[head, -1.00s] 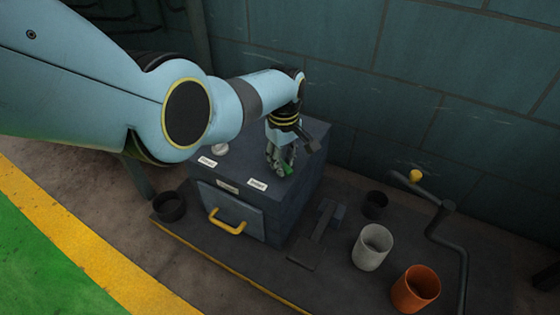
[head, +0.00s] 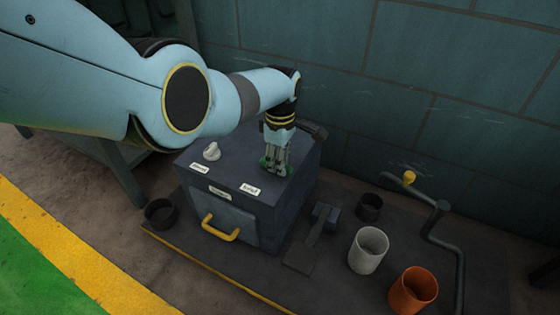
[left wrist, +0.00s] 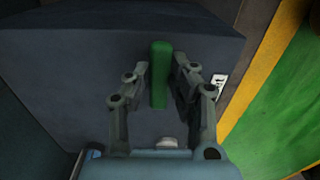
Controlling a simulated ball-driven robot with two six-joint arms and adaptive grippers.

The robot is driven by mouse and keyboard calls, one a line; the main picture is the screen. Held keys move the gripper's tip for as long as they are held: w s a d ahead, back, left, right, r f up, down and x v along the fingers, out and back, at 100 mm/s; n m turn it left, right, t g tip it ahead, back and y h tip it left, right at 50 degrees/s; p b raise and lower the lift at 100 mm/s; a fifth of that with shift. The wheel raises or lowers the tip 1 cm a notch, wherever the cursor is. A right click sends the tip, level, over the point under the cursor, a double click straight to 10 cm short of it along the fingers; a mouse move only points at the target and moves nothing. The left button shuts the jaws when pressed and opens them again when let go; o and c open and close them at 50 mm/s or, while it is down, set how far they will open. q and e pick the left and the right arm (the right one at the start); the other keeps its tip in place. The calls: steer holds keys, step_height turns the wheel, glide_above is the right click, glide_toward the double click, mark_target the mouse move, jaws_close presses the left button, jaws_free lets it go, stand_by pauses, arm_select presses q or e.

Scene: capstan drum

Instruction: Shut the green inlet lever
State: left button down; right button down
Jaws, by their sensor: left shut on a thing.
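The green inlet lever (left wrist: 159,75) is on top of a dark blue box (head: 235,172). In the left wrist view it shows as an upright green bar between my left gripper's fingers. In the head view only a little green (head: 265,163) shows beside the fingers, which hide the rest. My left gripper (head: 276,166) points down at the box top and is shut on the lever; it also shows in the left wrist view (left wrist: 160,78). My right gripper is not in view.
A white knob (head: 212,151) stands on the box top, near labels. The box front has a yellow handle (head: 220,230). To the right are a grey cup (head: 368,250), an orange cup (head: 413,290) and a crank with a yellow knob (head: 409,177). A wall stands behind.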

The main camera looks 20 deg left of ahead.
arm_select(q)
steer(key=c, duration=1.2)
jaws_free()
steer(key=shift+o, duration=0.2)
steer(key=shift+r, duration=0.1)
step_height(320, 180, up, 12)
